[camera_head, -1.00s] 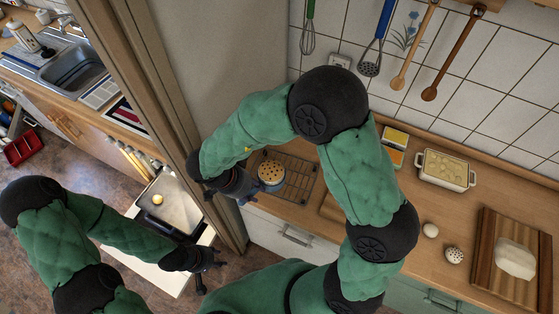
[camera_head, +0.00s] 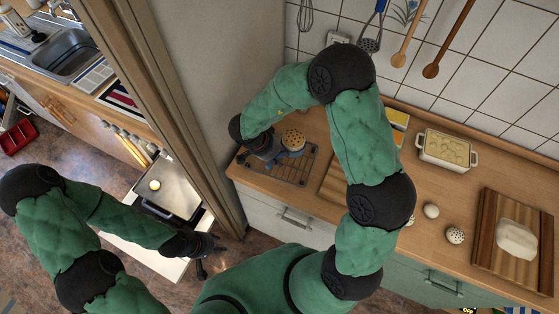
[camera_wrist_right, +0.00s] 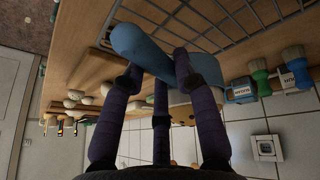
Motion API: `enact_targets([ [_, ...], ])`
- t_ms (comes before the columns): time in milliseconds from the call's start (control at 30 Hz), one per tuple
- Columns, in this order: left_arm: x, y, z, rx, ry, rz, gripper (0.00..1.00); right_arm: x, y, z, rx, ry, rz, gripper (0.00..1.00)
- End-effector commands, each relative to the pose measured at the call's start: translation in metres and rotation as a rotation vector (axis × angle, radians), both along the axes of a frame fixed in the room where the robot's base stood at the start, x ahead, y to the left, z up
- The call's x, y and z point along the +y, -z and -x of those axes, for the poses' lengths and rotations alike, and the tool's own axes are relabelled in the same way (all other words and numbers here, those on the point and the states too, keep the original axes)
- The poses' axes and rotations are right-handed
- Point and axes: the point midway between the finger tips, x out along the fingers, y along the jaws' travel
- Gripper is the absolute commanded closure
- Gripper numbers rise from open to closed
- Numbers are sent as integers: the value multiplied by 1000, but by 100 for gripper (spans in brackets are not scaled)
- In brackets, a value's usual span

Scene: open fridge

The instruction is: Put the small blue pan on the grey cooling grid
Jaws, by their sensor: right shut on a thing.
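The small blue pan (camera_head: 291,154) holds a round, tan, dotted food (camera_head: 293,139). My right gripper (camera_head: 275,152) is shut on the pan from its left side. The grey cooling grid (camera_head: 303,172) lies on the wooden counter. The pan overlaps its back right part in the head view; I cannot tell whether they touch. The grid's wires (camera_wrist_right: 215,28) also show beyond the pan in the right wrist view. My left gripper (camera_head: 207,250) hangs low at left, its fingers unclear.
The fridge side and wooden post (camera_head: 165,110) stand just left of the grid. A wooden board (camera_head: 333,180) lies right of the grid, partly behind my right arm. A white dish (camera_head: 446,149), an egg (camera_head: 431,210) and a cutting board (camera_head: 488,245) are further right.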

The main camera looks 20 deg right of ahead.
Motion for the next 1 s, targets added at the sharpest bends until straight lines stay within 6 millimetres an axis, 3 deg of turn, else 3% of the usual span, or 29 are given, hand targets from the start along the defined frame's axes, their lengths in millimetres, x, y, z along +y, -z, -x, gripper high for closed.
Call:
enact_targets([
  [300, 0, 14, 0, 0, 0, 0, 60, -6, 38, -3, 1, -1, 1, 100],
  [667, 0, 11, 0, 0, 0, 0, 60, -5, 39, -3, 1, 0, 0, 100],
  [700, 0, 11, 0, 0, 0, 0, 60, -5, 39, -3, 0, 0, 0, 62],
  [767, 0, 11, 0, 0, 0, 0, 60, -5, 39, -2, 0, 0, 0, 47],
  [1000, 0, 11, 0, 0, 0, 0, 60, -5, 39, -2, 1, 0, 0, 47],
])
